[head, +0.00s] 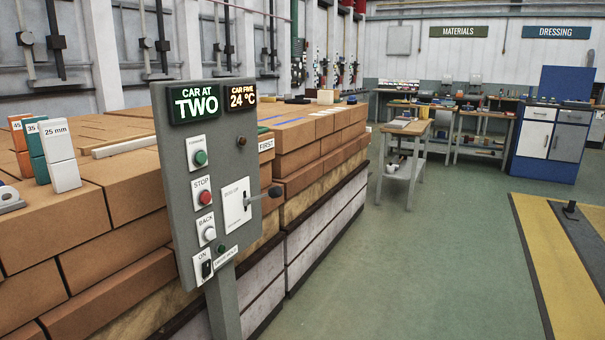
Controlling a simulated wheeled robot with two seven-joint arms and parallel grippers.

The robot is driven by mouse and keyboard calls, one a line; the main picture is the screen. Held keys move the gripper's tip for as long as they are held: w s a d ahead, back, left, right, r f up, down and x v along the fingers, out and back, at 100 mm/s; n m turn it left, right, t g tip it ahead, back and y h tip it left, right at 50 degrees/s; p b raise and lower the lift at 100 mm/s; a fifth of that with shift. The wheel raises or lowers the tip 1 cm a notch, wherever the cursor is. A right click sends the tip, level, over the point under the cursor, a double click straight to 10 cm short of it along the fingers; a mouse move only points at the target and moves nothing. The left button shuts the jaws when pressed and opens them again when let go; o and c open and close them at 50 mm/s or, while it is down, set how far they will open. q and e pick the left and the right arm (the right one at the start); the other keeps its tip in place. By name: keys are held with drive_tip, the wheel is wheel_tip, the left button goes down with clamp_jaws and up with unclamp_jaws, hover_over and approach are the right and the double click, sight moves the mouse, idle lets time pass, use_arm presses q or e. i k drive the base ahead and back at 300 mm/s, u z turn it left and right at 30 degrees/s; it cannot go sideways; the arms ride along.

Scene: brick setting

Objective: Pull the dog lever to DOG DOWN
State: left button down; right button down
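The dog lever (275,191) is a short arm with a dark knob, on a white plate (234,206) at the right side of a grey control panel (172,150). It sticks out to the right, close to level, past the panel's edge. The small lettering on the plate is too blurred to read with certainty. The panel stands on a grey post (224,305) in front of a brick stack. Neither of my grippers shows in the head view.
The panel also bears a green button (201,158), a red STOP button (205,197), a white BACK button (210,233) and a black ON switch (207,268). Its displays read CAR AT TWO and CAR FIVE 24 °C. Brick stack (110,225) behind; green floor (430,270) clear at right.

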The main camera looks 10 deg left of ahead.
sight(276, 192)
drive_tip(key=u, duration=0.2)
drive_tip(key=i, duration=1.05)
drive_tip(key=u, duration=0.3)
